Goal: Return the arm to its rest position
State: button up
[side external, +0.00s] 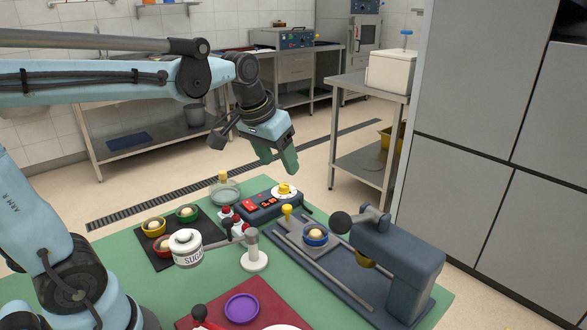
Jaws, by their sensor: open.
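My gripper (276,156) hangs from the end of my light blue arm, which reaches in from the left. Its green fingers point down and hold nothing that I can see. It is above the far part of the green work surface (215,262), over the area of the dark control box (262,208) with red displays and a yellow knob. The gripper appears clear of everything below it.
A dark mat (162,263) holds several small colored bowls. A white sugar jar (186,247) is near a white post (253,260). A railed slate-blue device (395,265) with a blue bowl (315,236) stands right. A purple plate (241,308) lies in front. Tall grey cabinets (470,100) stand right.

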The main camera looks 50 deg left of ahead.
jog(key=s+d+f+m+t, duration=0.2)
jog(key=s+d+f, duration=0.2)
jog(key=s+f, duration=0.2)
jog(key=s, duration=0.2)
jog(key=shift+s+d+f+t+h, duration=0.15)
jog(key=shift+s+d+t+h, duration=0.15)
jog(key=shift+s+d, duration=0.05)
